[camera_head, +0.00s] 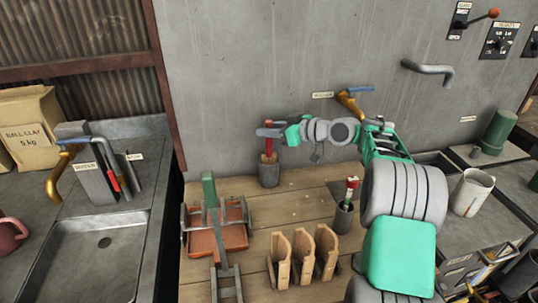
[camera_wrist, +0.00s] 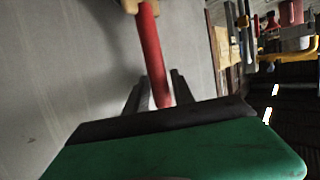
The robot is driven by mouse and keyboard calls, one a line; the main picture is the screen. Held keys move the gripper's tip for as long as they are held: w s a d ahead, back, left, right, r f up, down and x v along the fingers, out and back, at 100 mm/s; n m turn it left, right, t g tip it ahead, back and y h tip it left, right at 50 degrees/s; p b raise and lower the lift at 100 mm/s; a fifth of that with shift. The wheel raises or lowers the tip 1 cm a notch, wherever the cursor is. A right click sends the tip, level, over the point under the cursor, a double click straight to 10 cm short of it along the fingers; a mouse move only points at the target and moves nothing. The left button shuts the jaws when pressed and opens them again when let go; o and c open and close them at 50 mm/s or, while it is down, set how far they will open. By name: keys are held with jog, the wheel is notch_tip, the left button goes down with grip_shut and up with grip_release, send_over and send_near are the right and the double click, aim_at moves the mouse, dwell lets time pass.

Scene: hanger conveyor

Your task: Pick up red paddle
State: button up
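The red paddle (camera_head: 268,147) stands upright in a grey cup (camera_head: 269,176) on the wooden bench, red handle up, its tan lower part partly hidden in the cup. My gripper (camera_head: 268,132) is at the upper part of the handle, reaching in from the right. In the wrist view the red handle (camera_wrist: 150,50) runs between the two dark fingers of my gripper (camera_wrist: 160,85). The handle is close to the left finger, and a small gap shows to the right finger. The fingers look open around it. Contact cannot be made out.
A smaller dark cup (camera_head: 343,217) holds a red-and-white-topped tool. Wooden upright holders (camera_head: 303,255) and a reddish tray (camera_head: 218,238) with a green handle stand in front. The grey wall (camera_head: 235,90) is close behind. A sink (camera_head: 95,250) lies left.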

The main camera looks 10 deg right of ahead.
grip_shut()
dwell(0.4)
